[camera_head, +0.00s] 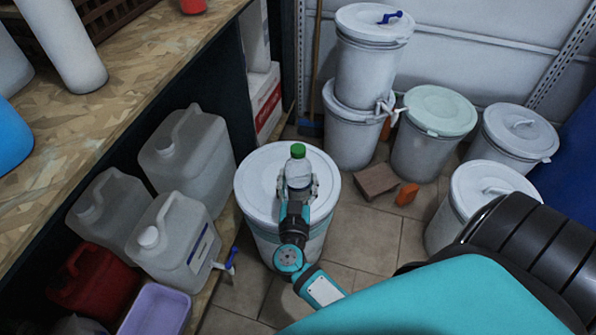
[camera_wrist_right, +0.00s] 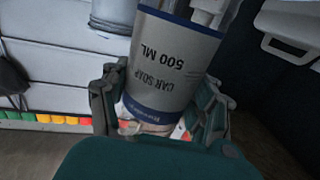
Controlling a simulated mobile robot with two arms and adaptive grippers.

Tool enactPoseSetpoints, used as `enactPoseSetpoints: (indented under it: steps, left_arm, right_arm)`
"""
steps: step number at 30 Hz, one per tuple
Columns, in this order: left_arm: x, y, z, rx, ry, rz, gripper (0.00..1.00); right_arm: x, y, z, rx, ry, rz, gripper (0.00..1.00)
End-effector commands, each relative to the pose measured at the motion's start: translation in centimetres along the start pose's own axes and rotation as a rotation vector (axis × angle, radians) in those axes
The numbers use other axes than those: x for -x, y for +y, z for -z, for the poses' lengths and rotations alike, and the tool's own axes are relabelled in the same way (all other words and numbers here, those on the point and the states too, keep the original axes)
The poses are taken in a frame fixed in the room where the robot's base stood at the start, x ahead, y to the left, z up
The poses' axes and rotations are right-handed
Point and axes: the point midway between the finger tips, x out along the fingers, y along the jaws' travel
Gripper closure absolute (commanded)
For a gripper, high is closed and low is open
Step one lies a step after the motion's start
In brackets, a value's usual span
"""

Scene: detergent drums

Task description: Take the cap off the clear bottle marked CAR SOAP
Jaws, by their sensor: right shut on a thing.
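The clear bottle (camera_head: 298,171) stands upright at the white lidded drum (camera_head: 254,185) in the middle of the head view, with its green cap (camera_head: 298,151) on. In the right wrist view the bottle (camera_wrist_right: 170,65) shows its grey label with blue bands, reading CAR SOAP 500 ML upside down. My right gripper (camera_head: 298,186) is shut on the bottle's body, below the cap, with one finger on each side. I cannot tell whether the bottle's base rests on the lid. In the wrist view the right gripper (camera_wrist_right: 160,108) flanks the label. My left gripper is not in view.
Several pale jerrycans (camera_head: 187,150), a red canister (camera_head: 92,286) and a lilac tub (camera_head: 156,311) stand at left. A wooden bench (camera_head: 120,75) runs along the left. More white drums (camera_head: 352,135) stand behind and right. Bare tiled floor (camera_head: 380,235) shows right of the middle drum.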

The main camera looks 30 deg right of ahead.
Motion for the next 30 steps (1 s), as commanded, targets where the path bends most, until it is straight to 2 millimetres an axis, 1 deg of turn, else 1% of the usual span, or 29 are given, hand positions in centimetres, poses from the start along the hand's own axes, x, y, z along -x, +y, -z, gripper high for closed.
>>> enactPoseSetpoints:
  steps: [1,6,7,14,17,20,23,25,27,30]
  left_arm:
    - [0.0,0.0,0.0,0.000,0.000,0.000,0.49]
    - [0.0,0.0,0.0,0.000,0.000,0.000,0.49]
    - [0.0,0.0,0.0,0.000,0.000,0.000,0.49]
    - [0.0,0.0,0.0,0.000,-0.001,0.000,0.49]
    - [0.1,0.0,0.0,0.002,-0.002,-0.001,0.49]
    - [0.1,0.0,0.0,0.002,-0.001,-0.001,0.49]
    - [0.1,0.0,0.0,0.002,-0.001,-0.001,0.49]
    - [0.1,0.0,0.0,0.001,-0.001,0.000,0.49]
    - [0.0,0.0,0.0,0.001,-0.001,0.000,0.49]
    - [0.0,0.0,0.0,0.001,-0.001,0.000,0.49]
  right_arm:
    - [0.0,0.0,0.0,0.000,0.000,0.000,0.61]
    - [0.0,0.0,0.0,0.000,0.000,0.000,0.84]
    - [0.0,0.0,0.0,0.000,0.000,0.000,0.86]
    - [0.0,0.0,0.0,0.000,0.000,0.000,0.86]
    - [-0.1,0.0,0.4,-0.001,0.002,0.004,0.86]
    - [-0.6,-0.3,1.9,-0.001,0.007,0.029,0.86]
    - [-1.0,-0.9,4.8,-0.003,0.012,0.086,0.86]
    - [-1.0,-1.7,7.4,0.000,0.014,0.152,0.86]
    - [-0.4,-2.8,9.8,0.003,0.015,0.232,0.86]
    - [0.8,-3.9,11.9,0.006,0.009,0.327,0.86]
